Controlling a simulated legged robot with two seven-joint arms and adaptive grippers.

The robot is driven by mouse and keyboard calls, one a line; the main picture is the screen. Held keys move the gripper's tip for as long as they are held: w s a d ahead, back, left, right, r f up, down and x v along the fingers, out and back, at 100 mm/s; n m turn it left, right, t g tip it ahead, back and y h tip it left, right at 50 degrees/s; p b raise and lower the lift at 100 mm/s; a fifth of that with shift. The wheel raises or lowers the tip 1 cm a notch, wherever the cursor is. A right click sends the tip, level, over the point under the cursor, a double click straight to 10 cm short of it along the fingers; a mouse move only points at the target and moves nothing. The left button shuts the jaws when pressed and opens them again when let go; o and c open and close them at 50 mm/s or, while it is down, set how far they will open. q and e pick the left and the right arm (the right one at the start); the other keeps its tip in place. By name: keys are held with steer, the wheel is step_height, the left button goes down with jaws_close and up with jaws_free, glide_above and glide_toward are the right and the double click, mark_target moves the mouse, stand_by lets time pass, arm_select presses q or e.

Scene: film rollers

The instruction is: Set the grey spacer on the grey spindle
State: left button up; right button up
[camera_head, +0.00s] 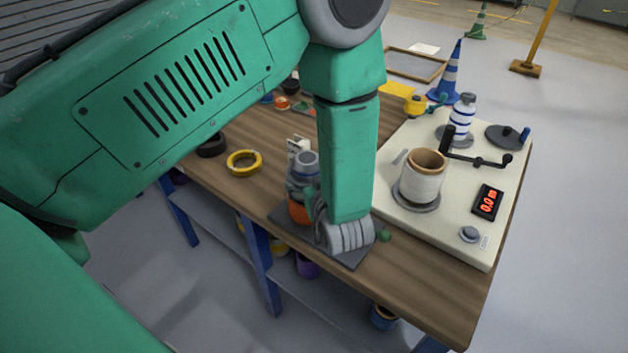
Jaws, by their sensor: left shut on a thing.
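My left arm comes in from the left and its forearm hangs down over the dark plate (352,257) at the table's front. My left gripper (338,232) is low over this plate; its fingertips are hidden. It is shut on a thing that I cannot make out. Just left of the forearm is an upright stack with a grey round top (307,160), a blue band and an orange part (298,211) low down. I cannot tell which grey part is the spacer and which the spindle, as the forearm covers part of this area. My right gripper is not in view.
A cream panel (456,240) at the right carries a white cup (423,178), a striped bottle (462,115), a black crank (478,160) and a red-lit display (487,202). A yellow ring (244,162) and a black ring (212,146) lie left on the wooden table (415,284).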

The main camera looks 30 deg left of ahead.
arm_select(q)
steer(key=shift+a+f+b, duration=0.2)
steer(key=shift+f+b, duration=0.35)
steer(key=shift+f, duration=0.5)
steer(key=shift+d+f+b, duration=0.15)
steer(key=shift+f+b, duration=0.25)
steer(key=shift+f, duration=0.2)
steer(key=o, duration=1.7)
steer(key=shift+s+d+r, duration=0.15)
steer(key=shift+s+d, duration=0.2)
steer(key=v, duration=1.1)
